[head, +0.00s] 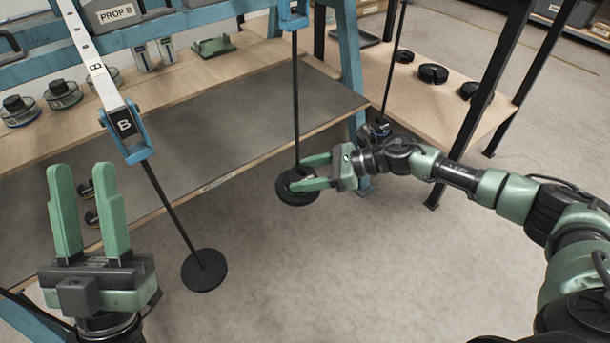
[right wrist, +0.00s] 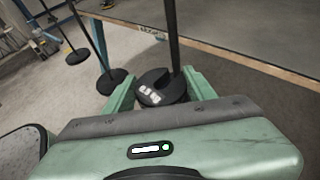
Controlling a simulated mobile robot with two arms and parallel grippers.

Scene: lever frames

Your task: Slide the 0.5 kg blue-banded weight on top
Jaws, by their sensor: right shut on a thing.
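A dark slotted weight (head: 299,197) is at the lower end of the middle hanging rod (head: 295,95). My right gripper (head: 299,174) is shut on it, one finger on each side. In the right wrist view the dark disc (right wrist: 152,97) shows white marks and a slot, with the rod (right wrist: 173,35) at the slot. I see no blue band on it, and cannot tell whether it rests on anything below. My left gripper (head: 90,190) is open and empty at the left, in front of the bench.
A lever arm marked B (head: 124,126) carries another rod with a bare round plate (head: 204,270). A third rod hangs behind my right gripper. Several black weights (head: 432,73) lie on the right table. Open floor lies in front.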

